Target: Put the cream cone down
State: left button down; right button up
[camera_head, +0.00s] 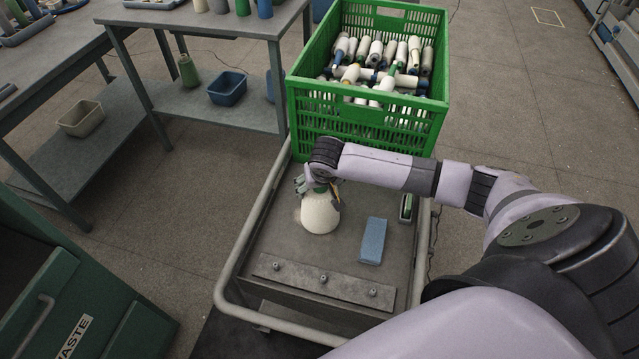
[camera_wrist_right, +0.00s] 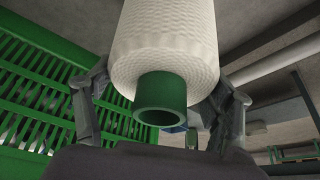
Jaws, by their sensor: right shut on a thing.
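The cream cone (camera_head: 319,214) is a wound yarn package in the head view, over the grey cart top (camera_head: 275,240). In the right wrist view the cream cone (camera_wrist_right: 165,40) fills the top middle, with its green tube end (camera_wrist_right: 160,97) toward the camera. My right gripper (camera_head: 322,190) is shut on the cone near its upper, narrow end; its two fingers (camera_wrist_right: 162,105) show on either side of it. The cone looks upright. I cannot tell whether its base touches the cart top. My left gripper is not in view.
A green crate (camera_head: 365,131) full of thread bobbins stands behind the cone. A blue block (camera_head: 372,241) lies to the right on the cart. A metal strip with pegs (camera_head: 325,282) lies in front. Work tables (camera_head: 200,30) stand at the left, a green waste bin (camera_head: 75,290) at lower left.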

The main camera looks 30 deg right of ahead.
jog(key=o, duration=1.3)
jog(key=p+v, duration=0.1)
jog(key=v, duration=1.1)
